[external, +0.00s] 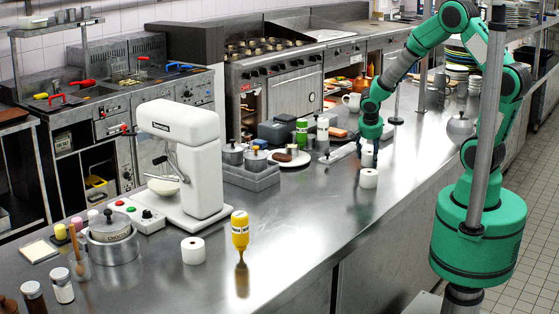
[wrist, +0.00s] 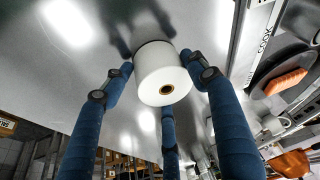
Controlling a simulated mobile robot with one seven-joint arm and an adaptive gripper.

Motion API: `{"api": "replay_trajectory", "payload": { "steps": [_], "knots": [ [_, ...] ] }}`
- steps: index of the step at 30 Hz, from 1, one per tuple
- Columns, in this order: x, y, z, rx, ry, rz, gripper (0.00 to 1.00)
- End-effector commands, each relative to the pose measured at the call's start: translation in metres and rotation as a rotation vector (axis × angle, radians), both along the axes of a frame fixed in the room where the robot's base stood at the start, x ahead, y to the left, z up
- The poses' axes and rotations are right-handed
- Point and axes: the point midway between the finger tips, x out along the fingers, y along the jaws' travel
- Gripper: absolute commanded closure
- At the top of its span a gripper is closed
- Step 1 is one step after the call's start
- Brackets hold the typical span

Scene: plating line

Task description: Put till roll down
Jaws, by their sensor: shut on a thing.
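The gripper is shut on the till roll. The roll is upright and close to the counter top; I cannot tell whether it touches.
A plate with brown food (external: 290,158) and a green-labelled bottle (external: 302,132) stand left of my gripper. A white mixer (external: 185,150) and a yellow bottle (external: 240,229) stand further left. The counter (external: 310,215) in front of the held roll is clear.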

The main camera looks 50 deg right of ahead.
Motion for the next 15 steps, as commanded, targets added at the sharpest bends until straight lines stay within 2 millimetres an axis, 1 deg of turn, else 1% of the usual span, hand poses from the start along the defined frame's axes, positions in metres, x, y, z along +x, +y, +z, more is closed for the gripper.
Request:
{"api": "replay_trajectory", "payload": {
  "steps": [8,9,11,15],
  "knots": [
    [0.0002,-0.0001,-0.0023,0.000,0.000,0.000,0.72],
    [-0.0002,-0.0001,-0.0017,0.000,0.000,0.000,0.34],
    [-0.0001,-0.0001,-0.0014,0.000,0.000,0.000,0.23],
    [0.0000,-0.0001,-0.0013,0.000,0.000,0.000,0.23]
  ]
}}
